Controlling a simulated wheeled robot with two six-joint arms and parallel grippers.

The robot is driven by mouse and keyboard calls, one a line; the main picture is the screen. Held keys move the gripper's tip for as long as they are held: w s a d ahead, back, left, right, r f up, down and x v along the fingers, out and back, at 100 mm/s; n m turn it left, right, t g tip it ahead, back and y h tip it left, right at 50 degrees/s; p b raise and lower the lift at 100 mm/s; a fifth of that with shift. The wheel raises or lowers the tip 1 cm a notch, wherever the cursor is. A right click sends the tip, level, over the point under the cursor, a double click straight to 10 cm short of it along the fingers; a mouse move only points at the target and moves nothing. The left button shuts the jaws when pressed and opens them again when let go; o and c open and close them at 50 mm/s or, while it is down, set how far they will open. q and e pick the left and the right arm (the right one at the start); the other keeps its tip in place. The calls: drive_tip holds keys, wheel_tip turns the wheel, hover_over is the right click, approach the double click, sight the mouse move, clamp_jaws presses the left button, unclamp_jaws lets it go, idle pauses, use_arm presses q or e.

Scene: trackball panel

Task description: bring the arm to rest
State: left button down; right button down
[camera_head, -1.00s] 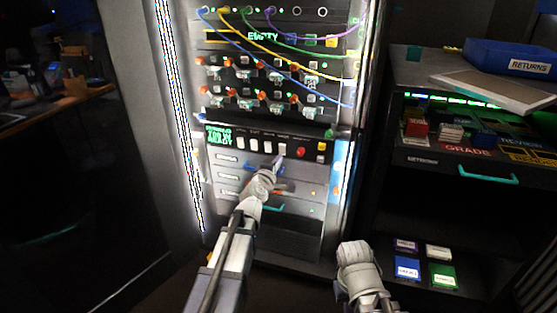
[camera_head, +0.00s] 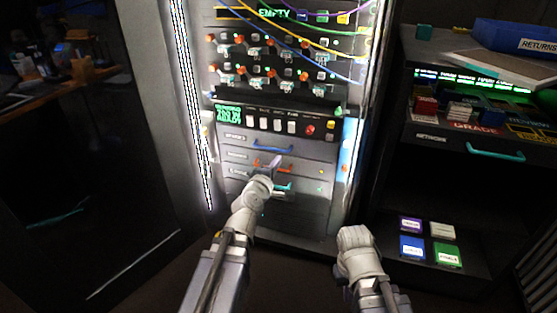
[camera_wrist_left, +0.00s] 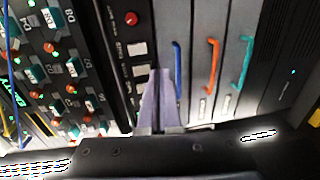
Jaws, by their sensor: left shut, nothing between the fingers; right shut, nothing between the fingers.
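My left gripper (camera_head: 268,173) is shut and empty in front of the drawers of the lit rack in the head view. Its fingers (camera_wrist_left: 158,98) stand pressed together in the left wrist view, near the blue drawer handle (camera_wrist_left: 178,68). I cannot tell whether they touch anything. My left arm (camera_head: 225,265) reaches up from the bottom. My right gripper (camera_head: 353,236) is low in front of the rack's right foot; its fingertips are hidden behind the wrist.
The rack has a control panel (camera_head: 275,122) with white switches and a red knob, and drawers with blue, orange (camera_wrist_left: 212,68) and teal (camera_wrist_left: 245,62) handles. A dark shelf at right holds a blue returns bin (camera_head: 515,37) and several coloured boxes (camera_head: 447,255). Dark floor lies left.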

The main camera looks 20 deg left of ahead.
use_arm(q)
drive_tip(key=s+d+f+m+g+h, duration=0.2)
drive_tip(key=s+d+f+m+g, duration=0.3)
drive_tip(key=d, duration=0.3)
drive_tip(key=s+d+f+m+g+h, duration=0.2)
drive_tip(key=s+d+f+m+g, duration=0.1)
drive_tip(key=d+f+m, duration=0.4)
drive_tip(key=s+f+m+g+y+p, duration=0.1)
drive_tip(key=s+f+m+g+y, duration=0.3)
drive_tip(key=s, duration=0.5)
drive_tip(key=s+f+m+g+y, duration=0.2)
drive_tip(key=s+m+g, duration=0.3)
drive_tip(key=s, duration=0.3)
wheel_tip(320, 180, up, 38)
drive_tip(key=p, duration=3.8)
drive_tip(key=shift+s, duration=0.45)
